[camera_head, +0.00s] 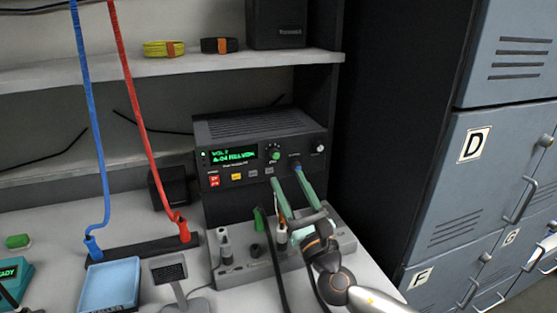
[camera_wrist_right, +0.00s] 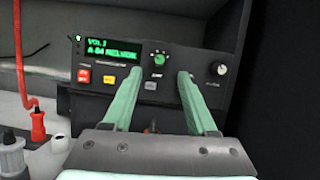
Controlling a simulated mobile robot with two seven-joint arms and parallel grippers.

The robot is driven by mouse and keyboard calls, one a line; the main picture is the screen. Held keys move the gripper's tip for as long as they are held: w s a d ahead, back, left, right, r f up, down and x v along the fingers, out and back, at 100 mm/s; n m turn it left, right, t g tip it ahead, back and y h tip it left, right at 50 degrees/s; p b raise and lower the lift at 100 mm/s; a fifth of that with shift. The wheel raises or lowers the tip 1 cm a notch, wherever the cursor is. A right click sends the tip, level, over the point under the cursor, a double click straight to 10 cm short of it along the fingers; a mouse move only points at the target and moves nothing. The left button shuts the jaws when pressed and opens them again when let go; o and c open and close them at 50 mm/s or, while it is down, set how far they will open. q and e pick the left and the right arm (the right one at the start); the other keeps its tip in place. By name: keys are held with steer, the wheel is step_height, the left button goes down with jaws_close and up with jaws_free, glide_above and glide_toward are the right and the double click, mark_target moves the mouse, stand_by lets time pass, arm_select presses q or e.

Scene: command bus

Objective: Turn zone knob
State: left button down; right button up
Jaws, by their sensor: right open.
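A dark radio unit (camera_head: 262,134) with a green-lit display stands at the back of the desk. On its front are a green-capped knob (camera_head: 275,154), which also shows in the right wrist view (camera_wrist_right: 160,60), and a plain dark knob (camera_head: 319,148) at the far right. The lettering is too small to tell which is the zone knob. My right gripper (camera_head: 286,175) is open and empty, its pale green fingers pointing at the panel. In the right wrist view, the green-capped knob shows between the fingertips (camera_wrist_right: 160,76), apart from both. My left gripper is not in view.
A grey holder block (camera_head: 342,240) with several upright pieces stands below my right gripper. A red plug (camera_head: 184,230) and a blue plug (camera_head: 93,247) with cords stand left of the radio. A blue tray (camera_head: 108,284) lies at front left. Lockers (camera_head: 490,200) stand at right.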

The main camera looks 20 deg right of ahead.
mark_target(276, 156)
steer(key=x, duration=0.7)
steer(key=shift+c, duration=0.3)
steer(key=shift+f, duration=0.1)
jaws_close()
